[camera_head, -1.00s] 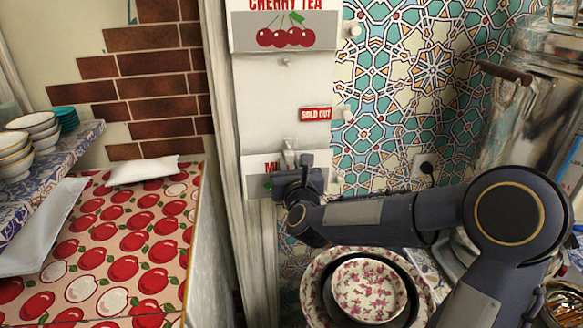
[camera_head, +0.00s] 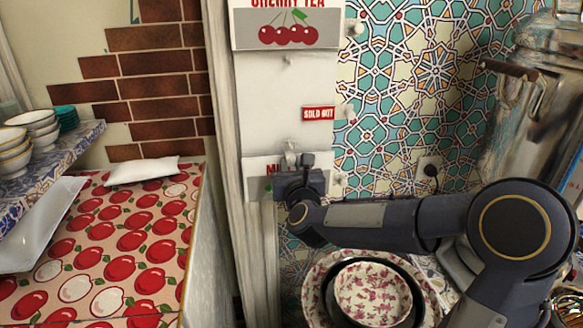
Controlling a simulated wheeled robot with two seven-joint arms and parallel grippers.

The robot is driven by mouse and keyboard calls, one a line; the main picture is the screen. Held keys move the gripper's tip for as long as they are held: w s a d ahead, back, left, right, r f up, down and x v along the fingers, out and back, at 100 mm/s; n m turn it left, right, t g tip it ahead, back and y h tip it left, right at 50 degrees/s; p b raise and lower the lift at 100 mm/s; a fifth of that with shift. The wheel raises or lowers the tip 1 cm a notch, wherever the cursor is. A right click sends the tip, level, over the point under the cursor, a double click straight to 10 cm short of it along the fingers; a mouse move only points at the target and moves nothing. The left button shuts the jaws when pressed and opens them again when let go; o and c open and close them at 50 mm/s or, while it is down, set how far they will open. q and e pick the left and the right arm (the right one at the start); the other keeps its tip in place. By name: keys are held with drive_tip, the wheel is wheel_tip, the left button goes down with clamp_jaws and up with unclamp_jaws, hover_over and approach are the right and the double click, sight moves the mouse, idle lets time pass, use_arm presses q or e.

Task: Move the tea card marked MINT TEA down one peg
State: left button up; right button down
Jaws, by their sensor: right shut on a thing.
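The mint tea card (camera_head: 257,168) is white with red lettering, of which only the first letters show. It is at the lower part of the white board, mostly hidden behind my right gripper. My right gripper (camera_head: 291,160) comes in from the right and is shut on the card's upper part. Above it the board (camera_head: 275,85) is bare, with a small peg (camera_head: 289,61) showing. The cherry tea card (camera_head: 285,32) hangs at the top. My left gripper is not in view.
Flowered bowls (camera_head: 373,293) stand below my right arm. A metal samovar (camera_head: 540,100) stands at the right.

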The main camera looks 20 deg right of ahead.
drive_tip(key=c, duration=1.2)
unclamp_jaws()
drive_tip(key=s+a+n+g+y+p, duration=0.1)
drive_tip(key=s+a+n+g+y, duration=0.2)
drive_tip(key=s+n, duration=0.55)
drive_tip(key=s+a+n+g+y+p, duration=0.1)
drive_tip(key=s+a+n+y, duration=0.3)
drive_tip(key=s+n, duration=0.5)
drive_tip(key=s+f+n+g+p, duration=0.1)
drive_tip(key=s+f+n+g, duration=0.1)
drive_tip(key=s+n, duration=0.4)
drive_tip(key=s+f+n+g+p, duration=0.1)
drive_tip(key=s+f+n+g, duration=0.2)
drive_tip(key=s+n, duration=0.3)
drive_tip(key=s+f+n+g+y+p, duration=0.1)
drive_tip(key=s+f+n+g, duration=0.1)
drive_tip(key=s+n, duration=0.4)
drive_tip(key=shift+a+f+n+g+p, duration=0.25)
drive_tip(key=shift+f+n+g+p, duration=0.15)
drive_tip(key=shift+n, duration=0.45)
